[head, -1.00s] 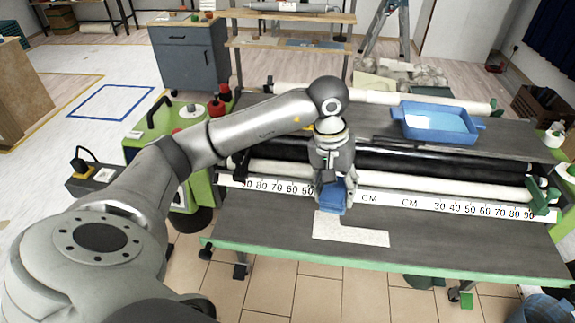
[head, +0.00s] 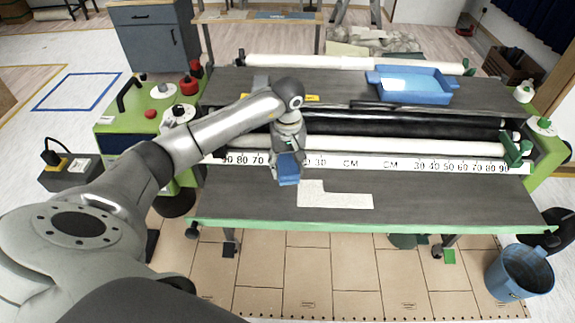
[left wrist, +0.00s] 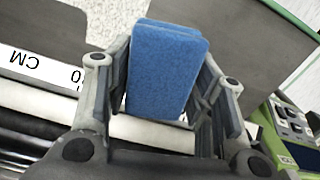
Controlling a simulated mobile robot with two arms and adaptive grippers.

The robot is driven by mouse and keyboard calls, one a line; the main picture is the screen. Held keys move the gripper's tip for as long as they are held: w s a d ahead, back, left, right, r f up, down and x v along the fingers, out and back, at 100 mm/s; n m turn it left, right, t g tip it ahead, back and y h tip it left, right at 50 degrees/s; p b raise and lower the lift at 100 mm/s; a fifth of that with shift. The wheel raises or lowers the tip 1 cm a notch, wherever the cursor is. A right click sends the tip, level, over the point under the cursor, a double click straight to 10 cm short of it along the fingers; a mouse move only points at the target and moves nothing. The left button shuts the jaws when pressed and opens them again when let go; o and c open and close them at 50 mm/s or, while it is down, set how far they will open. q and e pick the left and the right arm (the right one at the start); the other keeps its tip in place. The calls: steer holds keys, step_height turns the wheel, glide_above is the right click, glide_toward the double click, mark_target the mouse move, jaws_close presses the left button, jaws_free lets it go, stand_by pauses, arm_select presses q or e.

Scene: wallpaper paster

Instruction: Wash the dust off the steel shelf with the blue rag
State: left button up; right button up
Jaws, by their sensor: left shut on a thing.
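The blue rag (head: 289,171), a thick folded pad, is held in my left gripper (head: 287,160). In the left wrist view the rag (left wrist: 163,68) sits between both fingers (left wrist: 162,100), which are shut on it. The lower dark grey shelf of the machine (head: 430,203) lies below and in front of the gripper. A pale speckled patch (head: 335,195), possibly the dust, lies on it just right of the rag. I cannot tell whether the rag touches the shelf. My right gripper is not in view.
A white ruler strip (head: 400,163) and rollers (head: 420,145) run behind the gripper. A blue tray (head: 412,95) stands on the upper shelf. Green end housings (head: 130,135) flank the machine. A blue bucket (head: 520,272) stands on the floor at right. The lower shelf's right half is clear.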

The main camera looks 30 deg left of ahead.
arm_select(q)
step_height(320, 180, down, 4)
steer(key=b, duration=0.3)
steer(key=shift+f+b, duration=0.95)
steer(key=shift+f, duration=0.1)
steer(key=shift+d+r, duration=0.1)
